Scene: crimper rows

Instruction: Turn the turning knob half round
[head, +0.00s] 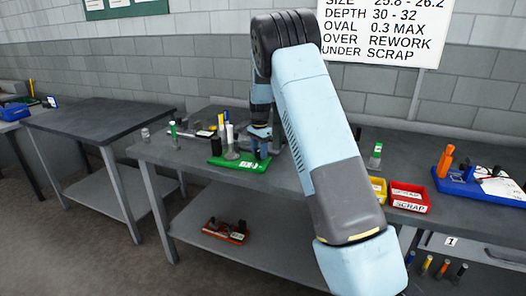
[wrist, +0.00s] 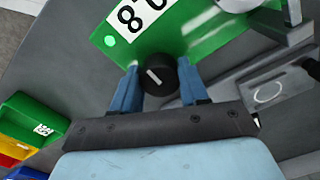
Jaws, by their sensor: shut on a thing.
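The turning knob (wrist: 158,76) is a round black knob with a white pointer line, on a green base plate with a white number label in the wrist view. The pointer runs slantwise, from upper left to lower right. My gripper (wrist: 157,82) has its two blue fingers on either side of the knob and is shut on it. In the head view my gripper (head: 260,150) reaches down to the right end of the green base (head: 238,162) on the workbench. The knob itself is hidden there behind my gripper.
Upright tools stand close around the green base. A yellow bin (head: 377,189) and a red scrap bin (head: 409,197) sit to the right, and a blue tray (head: 482,186) is farther right. A red device (head: 225,231) lies on the lower shelf. Another table (head: 95,118) stands left.

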